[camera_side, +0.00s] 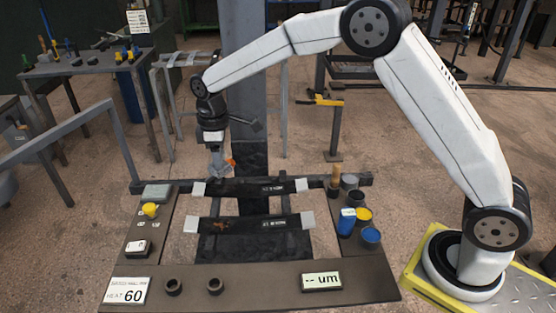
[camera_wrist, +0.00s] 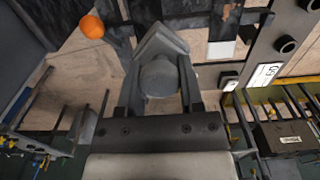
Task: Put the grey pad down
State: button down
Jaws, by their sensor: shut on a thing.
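My gripper (camera_side: 217,166) hangs above the far edge of the work frame in the side view, beside the left end of the far dark bar (camera_side: 240,189). In the wrist view its two dark fingers (camera_wrist: 160,66) are shut on the grey pad (camera_wrist: 160,80), which has a rounded face and an angular grey part beyond it. The pad is small in the side view, and I cannot tell whether it touches anything below.
A nearer dark bar (camera_side: 250,225) with pale ends lies parallel to the far one.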

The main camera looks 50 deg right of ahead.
jog(key=shift+s+a, duration=0.45)
jog(key=s+a+f+n, duration=0.1)
jog(key=s+a+n, duration=0.4)
jog(key=s, duration=0.7)
jog(key=s+a+f+n, duration=0.2)
jog(key=s+a+n, duration=0.2)
jog(key=s, duration=0.8)
jog(key=shift+h, duration=0.3)
jog(key=shift+w+a+f, duration=0.1)
jog(key=shift+f, duration=1.8)
jog(key=shift+w+f, duration=0.1)
jog(key=shift+f, duration=1.8)
jog(key=shift+f, duration=0.15)
jog(key=shift+c, duration=1.2)
grip_release()
notch_tip(320, 180, up, 12)
jog(key=shift+s+a, duration=0.15)
jog(key=shift+a, duration=0.15)
